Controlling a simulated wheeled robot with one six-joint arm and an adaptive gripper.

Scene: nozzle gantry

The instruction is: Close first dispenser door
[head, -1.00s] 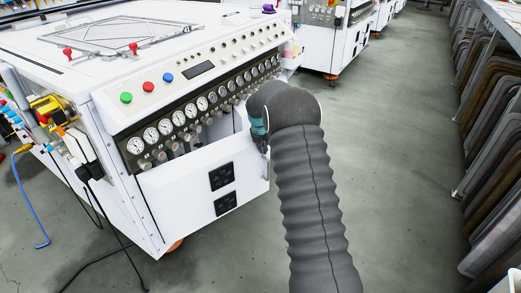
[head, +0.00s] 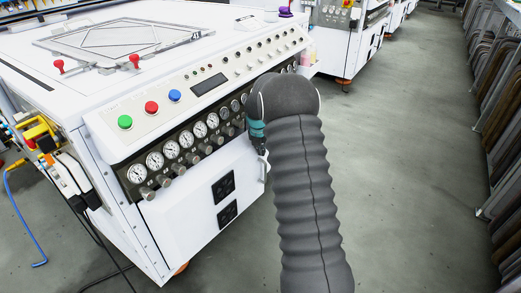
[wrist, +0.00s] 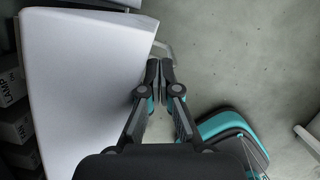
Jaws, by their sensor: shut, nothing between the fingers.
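My gripper (wrist: 160,72) is shut and empty beside the panel's edge; contact is unclear. In the head view my gripper (head: 261,148) is partly hidden behind my arm.
The machine's control strip (head: 208,85) has coloured buttons and a row of gauges (head: 185,145) with knobs. Another white machine (head: 345,45) stands behind. A rack of frames (head: 507,150) lines the right. The grey floor (head: 410,190) between is clear.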

